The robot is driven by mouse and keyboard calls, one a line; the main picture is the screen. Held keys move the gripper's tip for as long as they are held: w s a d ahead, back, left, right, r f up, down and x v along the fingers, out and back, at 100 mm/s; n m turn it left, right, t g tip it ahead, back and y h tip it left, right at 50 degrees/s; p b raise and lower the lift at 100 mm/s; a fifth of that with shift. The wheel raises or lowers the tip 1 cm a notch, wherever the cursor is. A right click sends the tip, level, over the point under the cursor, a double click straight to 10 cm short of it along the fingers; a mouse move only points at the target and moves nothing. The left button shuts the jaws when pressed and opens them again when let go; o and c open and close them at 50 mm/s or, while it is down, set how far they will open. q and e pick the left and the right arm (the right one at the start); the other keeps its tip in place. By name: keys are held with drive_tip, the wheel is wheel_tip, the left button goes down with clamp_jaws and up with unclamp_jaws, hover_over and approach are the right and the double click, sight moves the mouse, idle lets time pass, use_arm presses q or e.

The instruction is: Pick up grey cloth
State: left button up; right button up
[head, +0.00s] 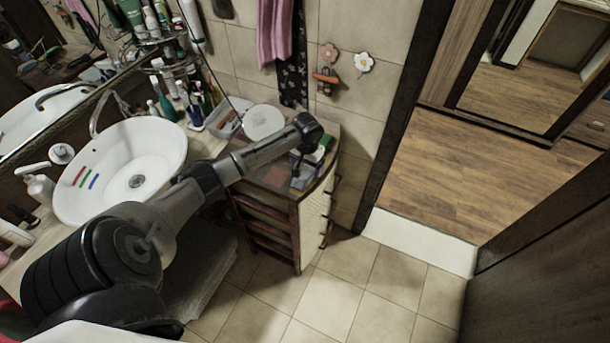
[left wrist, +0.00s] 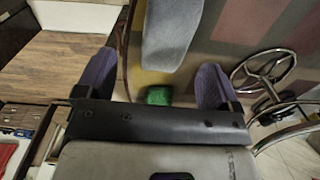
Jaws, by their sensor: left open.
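A grey cloth (left wrist: 172,32) lies on the top of a small cabinet in the left wrist view. Its near end reaches between the fingers of my left gripper (left wrist: 156,66). The fingers are spread wide apart, with nothing pinched between them. In the head view my left gripper (head: 299,164) points down over the cabinet top, near its front right edge. The cloth is mostly hidden there behind the gripper and is hard to make out. I cannot tell whether the fingers touch the cabinet top. My right gripper is in neither view.
A small green object (left wrist: 158,95) lies close to the gripper palm. The cabinet (head: 275,232) also carries a round white lid (head: 262,121). A white basin (head: 120,165) is at the left. The tiled floor (head: 350,290) is clear.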

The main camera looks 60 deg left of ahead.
sight(305, 173)
use_arm(q)
drive_tip(key=f, duration=0.3)
drive_tip(key=shift+s+a+f+p, duration=0.15)
drive_tip(key=shift+s+p, duration=0.2)
drive_tip(key=shift+f, duration=0.85)
drive_tip(key=shift+c, duration=0.4)
drive_tip(key=c, duration=1)
drive_tip(key=shift+r, duration=0.15)
